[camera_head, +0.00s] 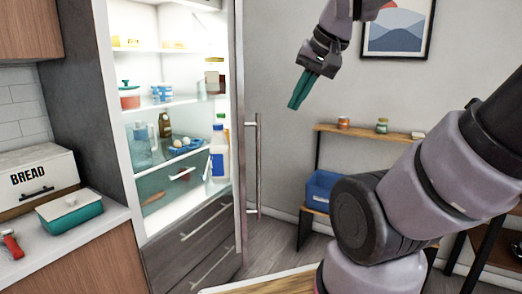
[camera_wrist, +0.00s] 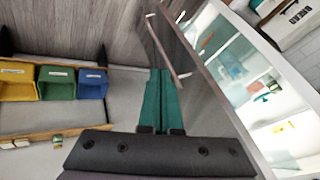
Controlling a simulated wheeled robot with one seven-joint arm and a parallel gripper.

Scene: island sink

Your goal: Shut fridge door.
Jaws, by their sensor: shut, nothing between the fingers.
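The fridge (camera_head: 165,120) stands open at left in the head view, its lit shelves showing. Its door (camera_head: 239,120) is swung out and seen nearly edge-on, with a long vertical metal handle (camera_head: 253,165) on its outer face. My gripper (camera_head: 294,104) has teal fingers pressed together, pointing down and left. It is raised to the right of the door, on the handle side, apart from it in that view. In the wrist view, my gripper (camera_wrist: 159,72) appears close beside the door's outer face (camera_wrist: 205,100) and handle (camera_wrist: 168,52); I cannot tell the exact gap.
Food and jugs fill the fridge shelves. A bread box (camera_head: 38,178) and a teal dish (camera_head: 70,212) sit on the left counter. A wooden shelf with a blue bin (camera_head: 320,188) stands by the back wall. Floor behind the door looks clear.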

